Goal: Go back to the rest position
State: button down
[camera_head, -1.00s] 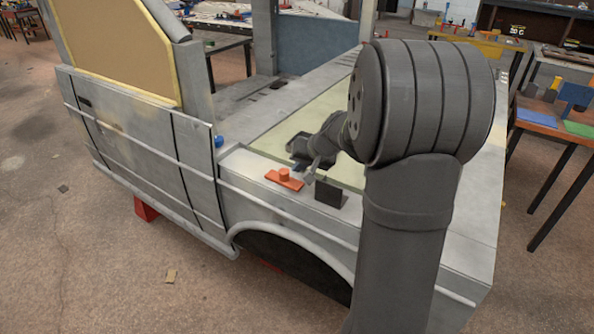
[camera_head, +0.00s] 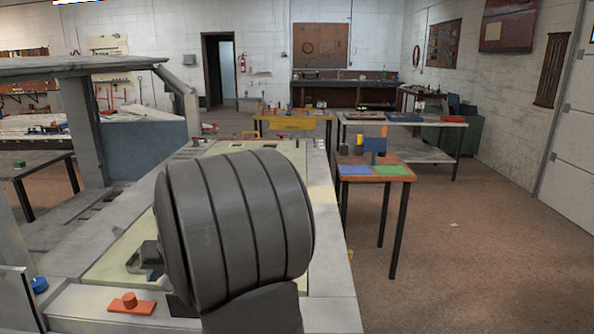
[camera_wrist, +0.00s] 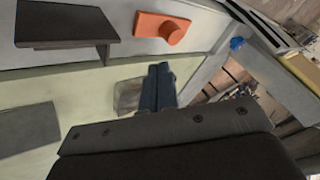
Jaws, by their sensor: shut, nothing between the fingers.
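My gripper (camera_wrist: 158,88) shows in the wrist view with its two dark fingers together and nothing between them. It is over the pale green panel (camera_wrist: 92,82) of the frame bench. An orange piece with a round knob (camera_wrist: 163,27) sits on the grey ledge beyond the fingertips, apart from them. It also shows at the lower left of the head view (camera_head: 132,304). A dark flat plate (camera_wrist: 66,24) stands left of the orange piece. In the head view my thick arm joint hides most of the gripper and the panel's middle.
A blue knob (camera_head: 38,284) is on the frame left of the orange piece. A small table (camera_head: 402,171) with blue and green mats stands right of the frame. A yellow table (camera_head: 292,124) and a long workbench are farther back.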

jog(key=x, duration=0.8)
jog(key=shift+a+r, duration=0.1)
jog(key=c, duration=2.1)
grip_release()
